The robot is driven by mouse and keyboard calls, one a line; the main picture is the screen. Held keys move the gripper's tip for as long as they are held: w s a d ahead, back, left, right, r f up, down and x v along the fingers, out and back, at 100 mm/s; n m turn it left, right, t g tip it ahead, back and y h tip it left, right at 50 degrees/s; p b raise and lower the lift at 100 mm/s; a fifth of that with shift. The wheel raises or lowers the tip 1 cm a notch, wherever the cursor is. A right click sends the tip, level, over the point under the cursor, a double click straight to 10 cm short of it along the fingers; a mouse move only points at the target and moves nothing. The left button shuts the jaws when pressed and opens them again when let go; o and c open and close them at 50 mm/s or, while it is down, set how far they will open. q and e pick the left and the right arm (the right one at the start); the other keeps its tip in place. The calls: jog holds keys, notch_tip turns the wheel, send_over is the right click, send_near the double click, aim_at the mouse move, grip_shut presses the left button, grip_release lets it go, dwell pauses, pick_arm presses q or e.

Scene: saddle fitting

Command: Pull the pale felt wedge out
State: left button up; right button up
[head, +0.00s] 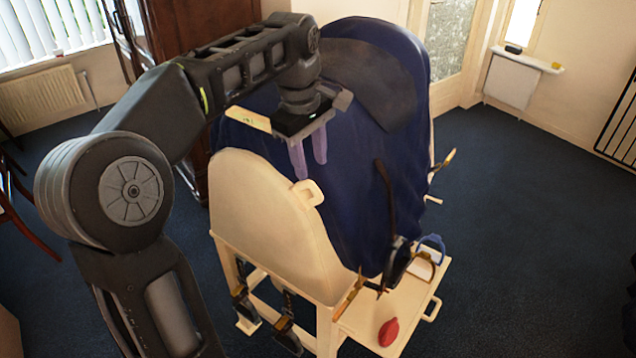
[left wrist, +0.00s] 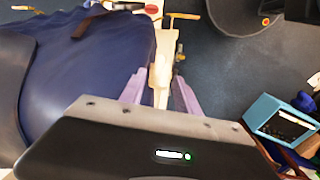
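A pale upright end piece (head: 265,215) stands against a dark blue cover (head: 350,215) in the head view. A small pale loop (head: 308,192) sticks out at its upper right edge; I cannot tell whether this belongs to the felt wedge. The wedge itself is not clearly distinguishable from the other pale parts. My left gripper (head: 309,160) points down just above the loop, its two purple fingers apart and nothing visibly held. In the left wrist view the fingers (left wrist: 158,92) stand either side of a narrow pale strip (left wrist: 161,65), beside the blue cover. My right gripper is not in view.
A pale flat piece (head: 248,119) with a small mark lies behind my left arm. Stirrups and straps hang low at the right and front. A red object (head: 389,332) rests on the low pale shelf (head: 405,302). Dark carpet is clear at the right.

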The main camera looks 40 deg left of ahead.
aim_at(315, 187)
pick_arm(q)
jog(key=f+b, duration=0.1)
jog(key=f, duration=0.1)
jog(key=shift+w+f+b, duration=0.2)
jog(key=shift+f+b, duration=0.1)
jog(key=shift+b, duration=0.1)
jog(key=shift+w+d+f+p, duration=0.1)
jog(key=shift+w+f+p, duration=0.1)
jog(key=shift+f, duration=1.15)
jog(key=shift+w+f+p, duration=0.1)
jog(key=shift+w+f, duration=0.1)
jog(key=shift+f, duration=1.1)
jog(key=shift+c, duration=0.2)
grip_shut()
